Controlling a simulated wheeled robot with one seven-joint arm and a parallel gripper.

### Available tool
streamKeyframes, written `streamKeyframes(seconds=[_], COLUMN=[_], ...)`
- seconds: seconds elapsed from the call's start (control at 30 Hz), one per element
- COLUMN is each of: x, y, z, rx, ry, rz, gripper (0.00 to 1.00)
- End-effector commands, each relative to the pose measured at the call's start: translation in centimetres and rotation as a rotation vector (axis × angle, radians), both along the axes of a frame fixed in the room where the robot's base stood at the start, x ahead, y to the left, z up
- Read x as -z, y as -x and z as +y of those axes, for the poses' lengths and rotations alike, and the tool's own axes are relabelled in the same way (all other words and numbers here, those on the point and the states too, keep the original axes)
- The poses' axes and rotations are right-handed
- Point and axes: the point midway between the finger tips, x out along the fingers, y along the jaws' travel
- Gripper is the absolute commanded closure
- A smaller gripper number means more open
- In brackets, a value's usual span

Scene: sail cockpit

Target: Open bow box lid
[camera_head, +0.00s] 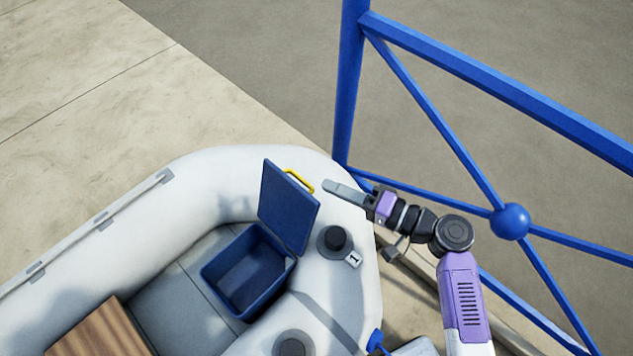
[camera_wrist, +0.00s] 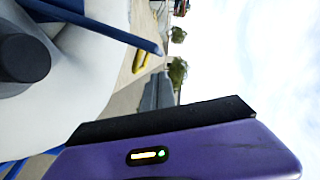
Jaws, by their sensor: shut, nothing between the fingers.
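The bow box (camera_head: 232,302) is a blue open-topped bin set in the bow of a white inflatable boat. Its blue lid (camera_head: 287,205) stands raised, tilted up from the box's right side, and the inside of the box shows. A yellow handle (camera_head: 299,181) is on the lid's upper edge. In the wrist view the lid (camera_wrist: 95,22) shows edge-on, with the yellow handle (camera_wrist: 142,60) near its end. My gripper (camera_head: 328,186) is shut and empty, just right of the handle and apart from it.
A dark round fitting (camera_head: 335,240) with a tag marked 1 sits on the white tube (camera_head: 205,185) beside the lid. A blue railing (camera_head: 510,221) stands close behind my arm. A brown wooden board (camera_head: 100,332) lies at lower left. The pale paving at upper left is clear.

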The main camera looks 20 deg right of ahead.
Motion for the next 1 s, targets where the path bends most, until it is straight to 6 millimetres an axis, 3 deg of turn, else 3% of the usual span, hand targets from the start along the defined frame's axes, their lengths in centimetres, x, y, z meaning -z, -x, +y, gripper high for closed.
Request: streamKeyframes(seconds=[0.23, 0.63, 0.83, 1.0], x=[-0.1, -0.2, 1.1, 3.1], y=[2.1, 1.9, 0.0, 2.9], z=[-1.6, -2.4, -6.9, -9.9], rx=[0.0, 0.031, 0.254, 0.458], ry=[0.0, -0.001, 0.168, 0.416], rz=[0.0, 0.005, 0.032, 0.065], gripper=[1.0, 1.0, 1.0, 1.0])
